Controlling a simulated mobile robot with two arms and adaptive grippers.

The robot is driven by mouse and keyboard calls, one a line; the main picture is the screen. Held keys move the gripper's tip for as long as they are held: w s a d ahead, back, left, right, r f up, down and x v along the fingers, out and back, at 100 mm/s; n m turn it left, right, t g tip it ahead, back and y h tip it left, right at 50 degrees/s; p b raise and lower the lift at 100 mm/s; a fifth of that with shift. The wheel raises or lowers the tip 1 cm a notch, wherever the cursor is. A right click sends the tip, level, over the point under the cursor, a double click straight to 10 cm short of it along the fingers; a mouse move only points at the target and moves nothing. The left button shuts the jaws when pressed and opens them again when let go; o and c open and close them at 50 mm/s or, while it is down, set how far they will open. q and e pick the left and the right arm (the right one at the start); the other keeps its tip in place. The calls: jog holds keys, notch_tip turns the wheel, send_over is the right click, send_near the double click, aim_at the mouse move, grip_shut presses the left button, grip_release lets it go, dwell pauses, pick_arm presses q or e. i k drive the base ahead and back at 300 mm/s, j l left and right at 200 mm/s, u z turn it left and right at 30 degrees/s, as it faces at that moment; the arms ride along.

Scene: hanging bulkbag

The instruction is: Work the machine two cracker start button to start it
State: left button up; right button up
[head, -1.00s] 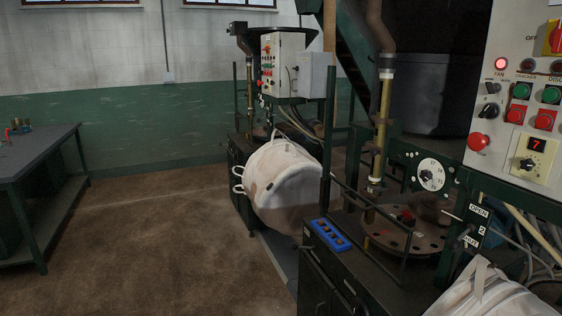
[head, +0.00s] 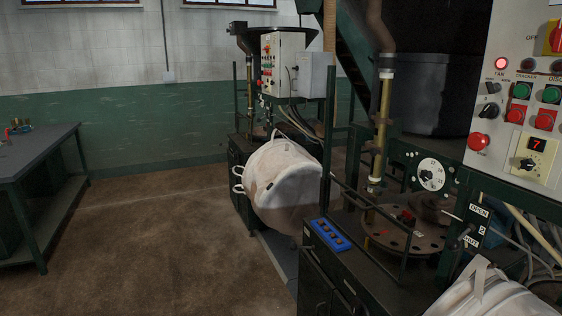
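A pale control panel (head: 545,150) fills the right edge of the head view, cut off by the frame. The lamp marked FAN (head: 501,63) glows red. A second control box (head: 281,64) with small coloured buttons is on the machine farther back; its labels are too small to read. Neither of my grippers shows.
A white bulk bag (head: 285,190) hangs at the far machine, and another (head: 490,298) is at the lower right, below the panel. A blue button box (head: 328,235) lies on the near machine. A dark table (head: 40,150) stands at left. The brown floor (head: 160,250) between is clear.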

aim_at(519, 90)
jog(key=z, duration=1.4)
